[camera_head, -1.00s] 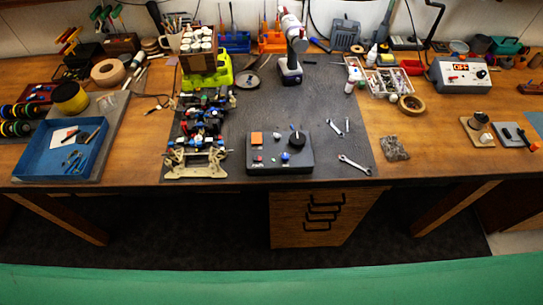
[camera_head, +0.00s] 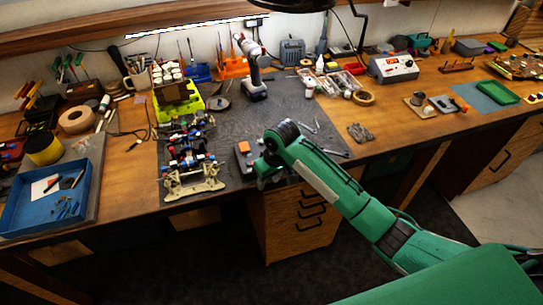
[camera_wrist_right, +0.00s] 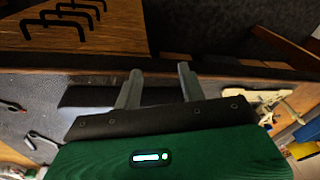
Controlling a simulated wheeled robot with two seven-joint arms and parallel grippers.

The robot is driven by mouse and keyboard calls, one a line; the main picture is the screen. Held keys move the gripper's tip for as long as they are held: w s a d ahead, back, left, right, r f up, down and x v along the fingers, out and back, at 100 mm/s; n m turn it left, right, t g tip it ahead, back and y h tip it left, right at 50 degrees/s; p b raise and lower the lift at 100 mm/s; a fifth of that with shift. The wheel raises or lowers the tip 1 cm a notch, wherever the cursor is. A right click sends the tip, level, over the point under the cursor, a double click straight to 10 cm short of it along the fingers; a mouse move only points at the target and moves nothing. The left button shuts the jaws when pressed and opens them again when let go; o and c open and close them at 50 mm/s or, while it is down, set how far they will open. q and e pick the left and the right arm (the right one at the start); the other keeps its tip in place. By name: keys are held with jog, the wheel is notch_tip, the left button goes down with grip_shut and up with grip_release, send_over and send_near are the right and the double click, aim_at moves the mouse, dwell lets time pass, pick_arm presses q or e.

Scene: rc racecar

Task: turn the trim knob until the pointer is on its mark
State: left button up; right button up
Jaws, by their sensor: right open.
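The dark control box (camera_head: 238,162) sits at the front of the grey mat, with a red-orange button (camera_head: 243,147) at its left end. My right arm covers most of the box in the head view. The trim knob, its pointer and the mark are hidden there. My right gripper (camera_head: 264,172) is low at the front of the box, near the bench edge, its fingertips hard to make out. In the right wrist view, the open right gripper (camera_wrist_right: 157,86) shows two grey fingers apart with nothing seen between them. My left gripper is out of view.
The car chassis (camera_head: 194,182) stands just left of the box. Wrenches (camera_head: 332,149) lie to the right on the mat. A cordless drill (camera_head: 252,75) stands behind. A blue tray (camera_head: 45,205) is at the left. Drawers (camera_head: 305,215) are below the bench edge.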

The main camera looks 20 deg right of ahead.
jog(key=w+d+r+g+h, duration=0.15)
jog(key=w+r, duration=0.25)
jog(key=r, duration=0.4)
jog(key=w+d+r+t, duration=0.1)
jog(key=w+d+r, duration=0.25)
jog(key=r, duration=0.45)
pick_arm(q)
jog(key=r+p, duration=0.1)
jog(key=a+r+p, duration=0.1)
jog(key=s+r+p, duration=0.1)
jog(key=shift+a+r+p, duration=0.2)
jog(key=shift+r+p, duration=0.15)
jog(key=shift+p, duration=0.05)
pick_arm(e)
jog(key=shift+m+g, duration=0.25)
jog(key=shift+m, duration=0.05)
jog(key=f, duration=0.9)
jog(key=a+f, duration=0.1)
jog(key=f, duration=0.3)
jog(key=shift+w+f, duration=0.25)
jog(key=shift+f, duration=0.1)
jog(key=shift+c, duration=0.2)
grip_shut()
